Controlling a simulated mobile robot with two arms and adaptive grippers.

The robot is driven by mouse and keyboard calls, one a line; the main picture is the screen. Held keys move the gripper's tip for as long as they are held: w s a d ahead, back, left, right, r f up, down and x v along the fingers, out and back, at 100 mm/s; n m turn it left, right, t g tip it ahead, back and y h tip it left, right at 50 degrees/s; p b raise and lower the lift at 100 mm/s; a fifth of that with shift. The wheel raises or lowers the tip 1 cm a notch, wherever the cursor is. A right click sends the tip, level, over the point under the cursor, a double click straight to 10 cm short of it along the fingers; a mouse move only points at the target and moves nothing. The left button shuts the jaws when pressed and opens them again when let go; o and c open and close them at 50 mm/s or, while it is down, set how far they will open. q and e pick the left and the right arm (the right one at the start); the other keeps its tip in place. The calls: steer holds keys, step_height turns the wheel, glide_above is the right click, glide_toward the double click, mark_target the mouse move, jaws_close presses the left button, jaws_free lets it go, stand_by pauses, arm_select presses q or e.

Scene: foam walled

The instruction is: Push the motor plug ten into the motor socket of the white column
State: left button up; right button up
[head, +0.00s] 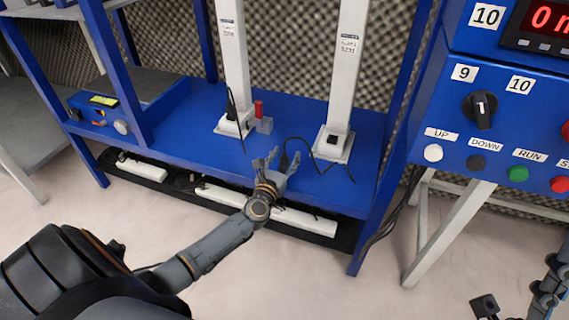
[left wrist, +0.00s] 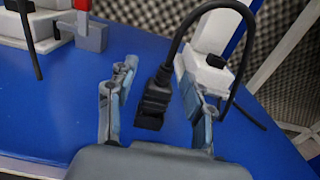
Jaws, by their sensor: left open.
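Two white columns stand on the blue shelf, a left one (head: 234,60) and a right one (head: 346,70). The right column's foot has a small black socket-like part (head: 332,139), also seen in the left wrist view (left wrist: 216,61). A black plug (left wrist: 153,103) on a looping black cable (left wrist: 178,38) is between the fingers of my left gripper (head: 279,158). The fingers are open and stand apart from the plug on both sides. The gripper is left of the right column's foot, near the shelf's front. My right gripper's fingers do not show.
A black plug (head: 231,115) sits at the left column's foot, beside a grey block with a red part (head: 262,120). A blue control panel (head: 500,130) stands at the right. Blue frame posts bound the shelf (head: 190,135); its left-middle is clear.

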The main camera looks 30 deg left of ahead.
arm_select(q)
jaws_close()
stand_by(0.4)
